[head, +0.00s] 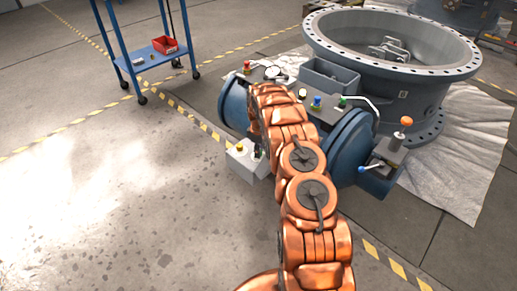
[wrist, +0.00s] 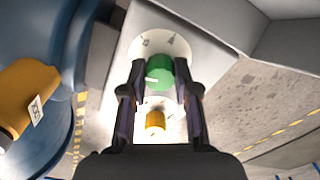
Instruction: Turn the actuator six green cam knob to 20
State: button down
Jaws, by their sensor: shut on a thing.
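The green cam knob (wrist: 158,75) stands on a pale control box (wrist: 205,35) in the wrist view. A white mark on the knob points left. A round white dial plate (wrist: 164,42) with dark marks shows around its far side; its figures are too small to read. My gripper (wrist: 160,68) is shut on the green knob, one finger on each side. A yellow knob (wrist: 155,121) sits nearer on the same box, between the lower parts of my fingers. In the head view the box (head: 241,165) is at the actuator's left end, and my arm hides the green knob.
The blue actuator cylinder (head: 351,142) and large flanged valve (head: 327,48) stand close by. A blue cart (head: 153,57) with a red bin (head: 165,45) stands back left. The floor at left is clear.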

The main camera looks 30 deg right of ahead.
jog(key=shift+n+p, duration=0.5)
jog(key=shift+n, duration=1)
jog(key=c, duration=0.9)
grip_release()
jog(key=shift+o, duration=0.2)
notch_tip(320, 180, up, 12)
